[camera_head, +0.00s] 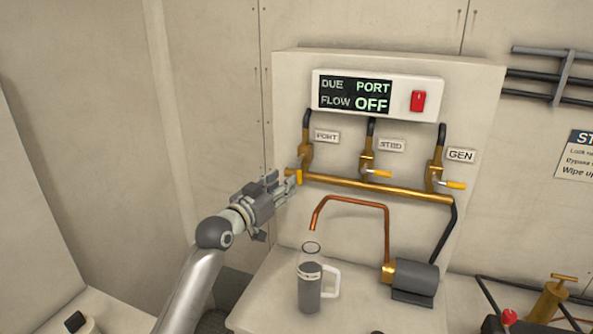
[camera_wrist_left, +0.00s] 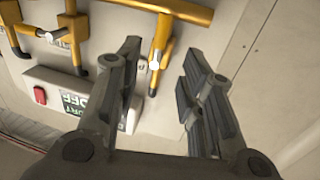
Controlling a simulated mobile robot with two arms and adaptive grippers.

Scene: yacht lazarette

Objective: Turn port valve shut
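The port valve (camera_head: 305,152) is the leftmost of three brass valves on the panel, beside the PORT label (camera_head: 327,136). Its yellow handle (camera_head: 299,177) appears to point down, unlike the other two, which point right. My left gripper (camera_head: 286,184) is at this handle, its fingertips partly overlapping it. In the left wrist view, my left gripper (camera_wrist_left: 160,62) is open, and the port valve (camera_wrist_left: 160,45) shows in the gap between the fingers. I cannot tell whether a finger touches the handle. My right gripper is in neither view.
The display (camera_head: 356,95) reads "DUE PORT, FLOW OFF", with a red switch (camera_head: 418,101) beside it. The STBD valve (camera_head: 367,165) and GEN valve (camera_head: 434,174) are to the right. Below are a copper spout (camera_head: 349,201), a clear-topped jug (camera_head: 310,285) and a pump (camera_head: 414,277).

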